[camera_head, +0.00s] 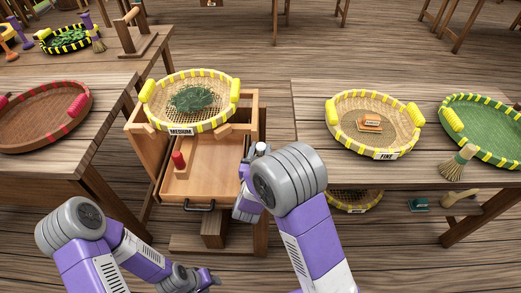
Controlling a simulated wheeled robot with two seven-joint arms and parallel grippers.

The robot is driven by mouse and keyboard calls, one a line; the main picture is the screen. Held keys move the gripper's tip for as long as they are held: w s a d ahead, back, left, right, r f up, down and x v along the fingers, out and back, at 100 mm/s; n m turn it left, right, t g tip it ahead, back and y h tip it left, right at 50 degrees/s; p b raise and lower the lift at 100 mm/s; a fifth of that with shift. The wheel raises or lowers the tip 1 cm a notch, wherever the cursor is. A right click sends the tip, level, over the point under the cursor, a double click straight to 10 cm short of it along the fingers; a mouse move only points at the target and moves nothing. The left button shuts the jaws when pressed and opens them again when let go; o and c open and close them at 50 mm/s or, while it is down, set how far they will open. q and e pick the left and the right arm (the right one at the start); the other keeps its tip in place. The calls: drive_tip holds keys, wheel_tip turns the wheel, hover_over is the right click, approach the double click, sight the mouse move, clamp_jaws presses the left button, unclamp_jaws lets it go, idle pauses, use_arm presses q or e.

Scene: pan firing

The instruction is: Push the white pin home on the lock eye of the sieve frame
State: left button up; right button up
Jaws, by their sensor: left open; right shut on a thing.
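The white pin (261,148) shows as a small white head at the frame's right side. My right gripper (251,158) is at that side, shut on the white pin; its fingers are small and partly hidden by my arm. The lock eye cannot be made out, nor how deep the pin sits. A red pin (178,160) stands upright at the left. My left gripper (210,278) is open and empty, low in front of the stand.
An open drawer (215,188) with a dark handle projects from the stand. The right table (320,170) bears a sieve labelled FINE (343,137), a green sieve (485,125) and a brush (459,163). A red-handled sieve (40,130) lies on the left table.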

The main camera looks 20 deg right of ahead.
drive_tip(key=shift+f, duration=0.5)
drive_tip(key=shift+f, duration=0.7)
drive_tip(key=o, duration=1.1)
drive_tip(key=shift+f, duration=0.1)
drive_tip(key=p+v, duration=0.1)
drive_tip(key=v, duration=0.6)
drive_tip(key=shift+s+a, duration=0.15)
drive_tip(key=shift+s, duration=0.15)
